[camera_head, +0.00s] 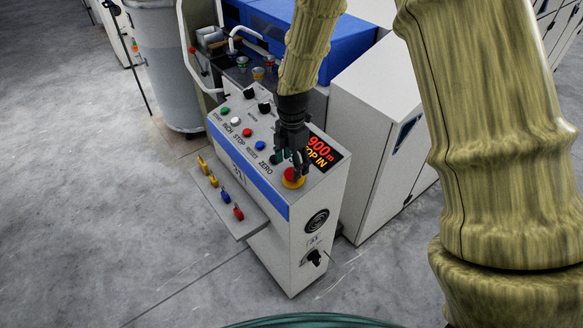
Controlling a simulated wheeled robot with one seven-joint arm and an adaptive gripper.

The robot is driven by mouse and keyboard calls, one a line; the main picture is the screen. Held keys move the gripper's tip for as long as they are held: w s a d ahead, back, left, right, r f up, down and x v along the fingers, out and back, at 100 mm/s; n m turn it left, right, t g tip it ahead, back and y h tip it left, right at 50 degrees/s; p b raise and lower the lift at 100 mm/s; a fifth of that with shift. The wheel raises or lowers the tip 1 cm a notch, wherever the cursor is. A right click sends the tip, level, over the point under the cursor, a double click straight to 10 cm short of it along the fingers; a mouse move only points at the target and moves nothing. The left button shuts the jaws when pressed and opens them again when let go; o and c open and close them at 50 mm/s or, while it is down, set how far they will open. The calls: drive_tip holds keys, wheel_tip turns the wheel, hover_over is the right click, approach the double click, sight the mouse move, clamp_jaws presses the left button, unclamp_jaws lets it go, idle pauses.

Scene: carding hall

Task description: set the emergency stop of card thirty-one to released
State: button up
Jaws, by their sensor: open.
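The emergency stop (293,177) is a red mushroom button on a yellow base, at the front right corner of the sloped top of a white control cabinet (318,235). The number 31 shows on the cabinet's front. My gripper (290,166) points down over the panel, with its dark fingers right at the button and partly hiding it. The jaws are open. I cannot tell whether the fingers touch the button, or whether it is pressed in or released.
The panel has several coloured buttons (247,132), black knobs (264,107) and a red-lit display (320,152), partly hidden by my gripper. A shelf (245,226) with small coloured items juts from the front. A grey can (168,70) stands behind left. The floor (90,200) at left is clear.

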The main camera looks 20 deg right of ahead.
drive_tip(key=shift+f+p, duration=0.3)
drive_tip(key=shift+f, duration=1.4)
drive_tip(key=shift+c, duration=0.3)
